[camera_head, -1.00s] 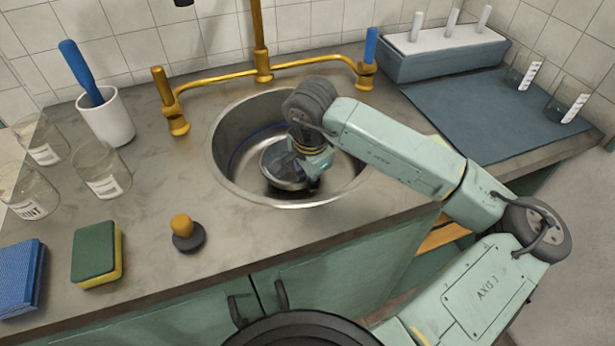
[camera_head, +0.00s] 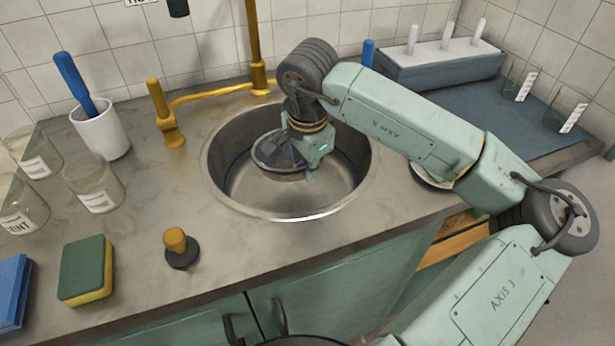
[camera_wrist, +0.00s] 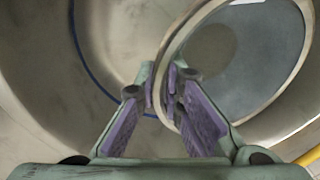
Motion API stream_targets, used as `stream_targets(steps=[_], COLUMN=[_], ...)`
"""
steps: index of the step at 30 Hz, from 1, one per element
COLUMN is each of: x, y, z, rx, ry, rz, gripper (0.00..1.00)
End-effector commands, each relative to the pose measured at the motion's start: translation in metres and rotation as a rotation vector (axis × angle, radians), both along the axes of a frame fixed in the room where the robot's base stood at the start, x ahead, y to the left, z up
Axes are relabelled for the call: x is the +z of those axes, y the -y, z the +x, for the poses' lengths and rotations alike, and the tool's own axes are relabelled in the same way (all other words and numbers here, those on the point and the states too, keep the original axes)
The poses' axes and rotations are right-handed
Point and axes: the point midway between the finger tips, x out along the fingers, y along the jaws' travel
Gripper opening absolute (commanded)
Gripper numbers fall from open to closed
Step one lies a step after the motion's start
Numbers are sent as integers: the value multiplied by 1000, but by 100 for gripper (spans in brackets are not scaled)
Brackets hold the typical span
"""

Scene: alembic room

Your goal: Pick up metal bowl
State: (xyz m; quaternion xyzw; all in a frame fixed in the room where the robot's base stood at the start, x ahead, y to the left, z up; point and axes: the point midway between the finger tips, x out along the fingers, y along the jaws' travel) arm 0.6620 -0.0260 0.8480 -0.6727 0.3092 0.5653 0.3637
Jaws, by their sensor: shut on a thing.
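The metal bowl (camera_head: 266,150) is in my gripper (camera_head: 303,170) over the round steel sink (camera_head: 240,190). In the wrist view the bowl (camera_wrist: 255,60) is a grey metal round with a pale rim. My gripper (camera_wrist: 168,92) is shut on that rim, its purple-padded fingers on either side of it. The bowl looks raised within the sink opening and a little tilted. My gripper hides part of its right side in the head view.
A brass tap (camera_head: 256,75) rises behind the sink. A white cup with a blue-handled brush (camera_head: 100,130), glass jars (camera_head: 93,185), a sponge (camera_head: 86,270) and a knobbed stopper (camera_head: 180,247) stand left. A blue mat (camera_head: 500,115) lies right.

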Motion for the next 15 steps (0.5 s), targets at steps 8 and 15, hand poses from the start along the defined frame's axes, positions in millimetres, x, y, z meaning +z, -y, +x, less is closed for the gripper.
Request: stream_targets(steps=[8,15], x=[16,21], y=[0,0], z=[1,1], rx=[-1,0], ry=[4,3], rz=[-1,1], gripper=[0,0])
